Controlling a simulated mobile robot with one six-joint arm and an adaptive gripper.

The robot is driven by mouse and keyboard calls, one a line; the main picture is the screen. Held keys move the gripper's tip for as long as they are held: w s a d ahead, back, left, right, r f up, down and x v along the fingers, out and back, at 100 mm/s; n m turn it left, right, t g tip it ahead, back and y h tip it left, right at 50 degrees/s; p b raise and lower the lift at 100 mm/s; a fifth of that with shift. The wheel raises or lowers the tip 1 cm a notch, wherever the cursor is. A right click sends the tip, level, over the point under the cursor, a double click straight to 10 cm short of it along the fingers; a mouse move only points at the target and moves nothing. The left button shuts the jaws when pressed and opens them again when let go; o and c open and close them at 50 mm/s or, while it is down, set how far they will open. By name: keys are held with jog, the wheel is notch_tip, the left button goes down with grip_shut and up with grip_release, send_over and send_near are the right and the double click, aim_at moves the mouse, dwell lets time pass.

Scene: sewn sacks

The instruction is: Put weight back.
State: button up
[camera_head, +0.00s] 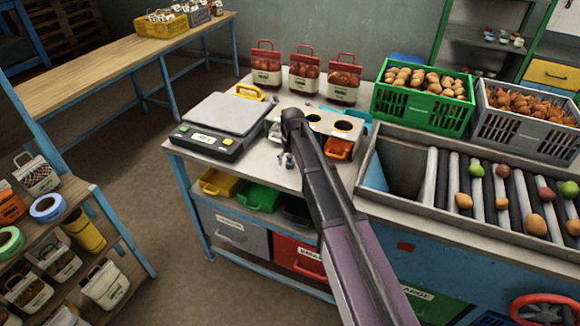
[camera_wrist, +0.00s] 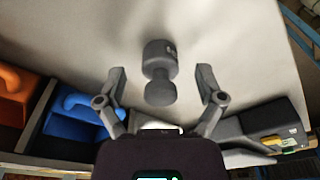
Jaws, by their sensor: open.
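A dark grey weight (camera_wrist: 160,55) with a wide cylindrical body and a narrower knob stands out against the pale bench top in the wrist view. My gripper (camera_wrist: 160,80) is open, with one finger on each side of the weight and a visible gap to both. In the head view my gripper (camera_head: 286,159) is over the bench, between the scale and a pale block with round dark holes (camera_head: 318,122). My arm hides part of that block. I cannot clearly make out the weight in the head view.
A scale (camera_head: 223,116) stands left of my gripper. An orange scoop or bin (camera_head: 339,148) lies to the right. Three red-topped sacks (camera_head: 305,76) stand behind. A green crate (camera_head: 422,105) and a roller tray (camera_head: 396,188) are further right.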

jog(key=shift+f, duration=0.15)
dwell(0.5)
grip_shut()
